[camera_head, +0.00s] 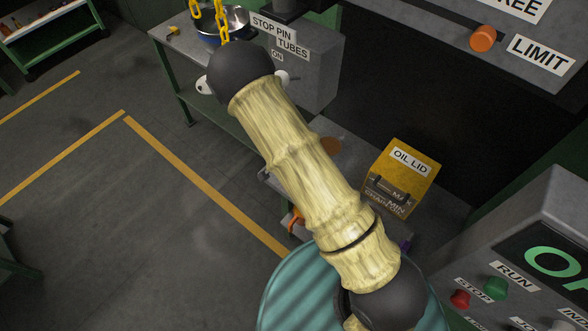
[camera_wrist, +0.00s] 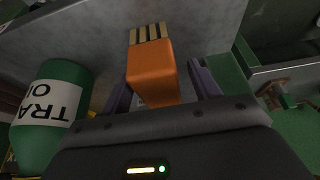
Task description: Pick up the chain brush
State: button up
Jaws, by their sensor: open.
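The chain brush (camera_wrist: 152,76) has an orange block handle with dark and pale striped bristles at its far end. In the wrist view it lies between the two purple fingers of my gripper (camera_wrist: 160,77), against a grey surface. The fingers are open, with a clear gap on the right side of the brush and a smaller one on the left. In the head view my arm covers most of this area, and a small orange piece (camera_head: 296,221) shows beside it, possibly the brush.
A green can (camera_wrist: 47,115) with a white label stands left of my gripper in the wrist view. In the head view a yellow oil lid box (camera_head: 408,172) stands right of my arm, and a control panel with buttons (camera_head: 495,287) is at lower right. Open floor lies left.

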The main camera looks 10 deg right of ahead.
jog(key=c, duration=1.1)
jog(key=shift+r, duration=0.1)
notch_tip(320, 180, up, 10)
jog(key=p, duration=0.3)
